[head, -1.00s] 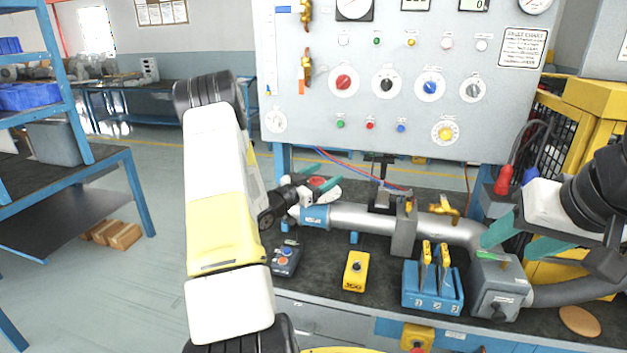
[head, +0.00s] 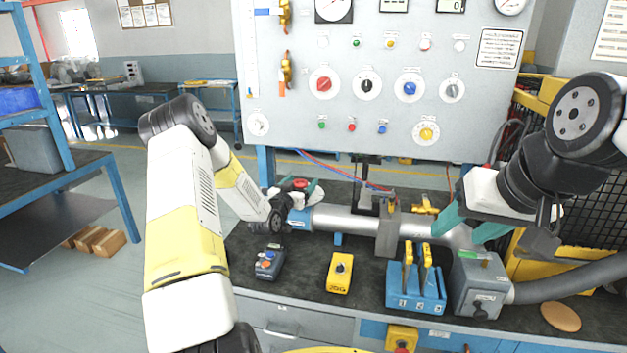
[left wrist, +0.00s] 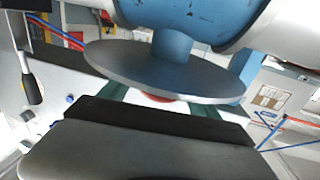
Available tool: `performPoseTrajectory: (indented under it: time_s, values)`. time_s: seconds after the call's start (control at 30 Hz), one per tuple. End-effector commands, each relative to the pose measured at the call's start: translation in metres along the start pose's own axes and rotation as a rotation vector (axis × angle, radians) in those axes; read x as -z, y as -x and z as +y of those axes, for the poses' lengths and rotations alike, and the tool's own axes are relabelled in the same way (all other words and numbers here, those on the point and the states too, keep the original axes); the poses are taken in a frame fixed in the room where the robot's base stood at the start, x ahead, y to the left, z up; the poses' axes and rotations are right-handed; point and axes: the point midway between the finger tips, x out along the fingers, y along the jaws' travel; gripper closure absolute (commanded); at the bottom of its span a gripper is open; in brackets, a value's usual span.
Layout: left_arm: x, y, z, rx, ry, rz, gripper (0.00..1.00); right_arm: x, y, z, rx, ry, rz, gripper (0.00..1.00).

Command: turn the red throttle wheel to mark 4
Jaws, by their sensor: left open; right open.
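The red throttle wheel (head: 300,184) stands above the blue section (head: 298,218) at the left end of the silver pipe (head: 345,220), with a white part beside it. My left gripper (head: 294,189) is open, its teal fingers at either side of the wheel; whether they touch it I cannot tell. In the left wrist view a grey disc (left wrist: 165,72) hides most of the wheel, leaving a red sliver (left wrist: 158,97) between the fingers. The marks are not readable. My right gripper (head: 468,226) is open and empty in front of the pipe's right end.
The gauge panel (head: 380,100) rises behind. Bare bench lies between the boxes.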

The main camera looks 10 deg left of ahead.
Motion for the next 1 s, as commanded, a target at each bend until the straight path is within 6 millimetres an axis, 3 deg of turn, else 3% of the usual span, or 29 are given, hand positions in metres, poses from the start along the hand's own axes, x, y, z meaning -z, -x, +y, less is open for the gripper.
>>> performPoseTrajectory:
  time_s: [0.2,0.47,0.57,0.8,1.0]
  values:
    - [0.0,-0.019,0.0,-0.001,0.0,0.001,0.28,0.0,0.0,0.0,0.0,0.0,0.0,0.47]
    - [0.0,-0.021,0.0,0.0,0.0,0.0,0.28,0.0,0.0,0.0,0.0,0.0,0.0,0.47]
    - [0.0,-0.021,0.0,0.0,0.0,0.0,0.44,0.0,0.0,0.0,0.0,0.0,0.0,0.47]
    - [0.0,-0.021,0.0,0.0,-0.001,0.0,0.91,0.0,0.0,0.0,0.0,0.0,0.0,0.47]
    - [0.001,-0.022,0.0,-0.048,-0.001,0.005,0.91,0.0,0.0,0.0,0.0,0.0,0.0,0.47]
